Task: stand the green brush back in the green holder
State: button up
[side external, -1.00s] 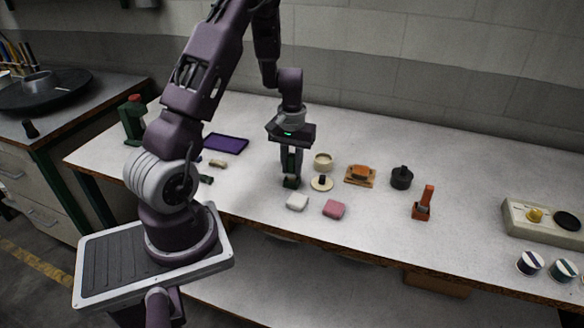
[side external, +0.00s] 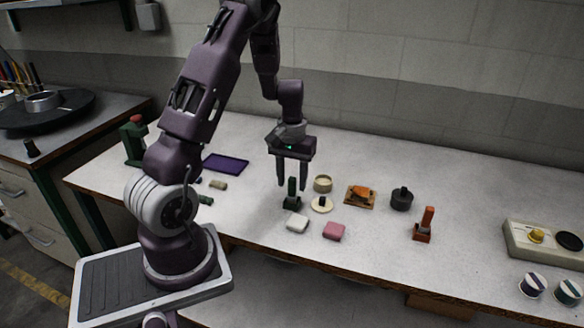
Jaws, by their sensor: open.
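The green brush (side external: 291,188) stands upright in the small dark green holder (side external: 292,203) on the bench, behind the white block. My gripper (side external: 291,184) is open above it. Its two fingers hang down on either side of the brush's upper end, with gaps to the brush in this view. Nothing is held between them. The brush's lower end is hidden in the holder.
A white block (side external: 297,223) and a pink block (side external: 334,231) lie in front. To the right are a round cream tin (side external: 322,184), its lid (side external: 321,204), an orange item on a board (side external: 360,195), a dark pot (side external: 401,199) and an orange brush stand (side external: 424,228).

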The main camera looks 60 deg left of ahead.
notch_tip(320, 180, up, 9)
jog(key=shift+d, duration=0.15)
jog(key=s+d+r+m+t, duration=0.2)
jog(key=d+r+m, duration=0.1)
jog(key=d+r, duration=0.8)
jog(key=s+d+r+m+t, duration=0.2)
jog(key=s+d+m, duration=0.4)
jog(key=s+d, duration=0.6)
jog(key=shift+s+d+r+t, duration=0.15)
jog(key=shift+s+d+t, duration=0.25)
jog(key=shift+s+t, duration=0.45)
